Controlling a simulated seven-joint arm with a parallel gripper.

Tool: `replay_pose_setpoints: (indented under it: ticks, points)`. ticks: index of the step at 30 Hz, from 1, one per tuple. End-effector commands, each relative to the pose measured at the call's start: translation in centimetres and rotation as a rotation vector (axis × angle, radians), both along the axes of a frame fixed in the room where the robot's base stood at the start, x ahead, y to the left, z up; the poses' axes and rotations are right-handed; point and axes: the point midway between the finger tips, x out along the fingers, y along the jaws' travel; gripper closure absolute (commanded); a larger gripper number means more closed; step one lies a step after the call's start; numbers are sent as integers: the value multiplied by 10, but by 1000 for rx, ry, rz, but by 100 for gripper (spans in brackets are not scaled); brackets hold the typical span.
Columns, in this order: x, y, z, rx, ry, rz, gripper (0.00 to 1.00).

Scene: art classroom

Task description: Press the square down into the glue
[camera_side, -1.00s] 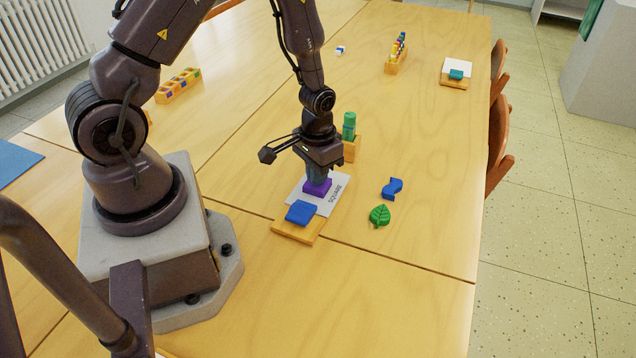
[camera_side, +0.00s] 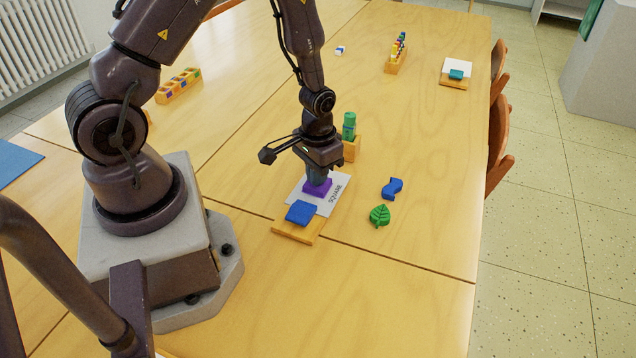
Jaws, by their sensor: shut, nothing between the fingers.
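A purple square (camera_side: 318,188) lies on a white card (camera_side: 334,203) with printing that reads "SQUARE". The card rests on a wooden board (camera_side: 290,232). My gripper (camera_side: 318,178) is shut and points straight down onto the top of the purple square; its fingertips seem to touch it. Any glue under the square is hidden. A blue piece (camera_side: 301,212) lies on the near end of the same board, beside the card.
A green glue stick (camera_side: 349,126) stands in a wooden holder (camera_side: 352,147) just behind my gripper. A blue wavy piece (camera_side: 392,188) and a green leaf (camera_side: 380,215) lie to the right. The table front is clear.

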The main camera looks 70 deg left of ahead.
Motion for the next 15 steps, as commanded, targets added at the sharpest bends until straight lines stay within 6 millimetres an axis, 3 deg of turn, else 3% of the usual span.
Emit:
replay_pose_setpoints:
  ticks: [15]
  points:
    - [1, 0, 31, 1, -2, 0, 100]
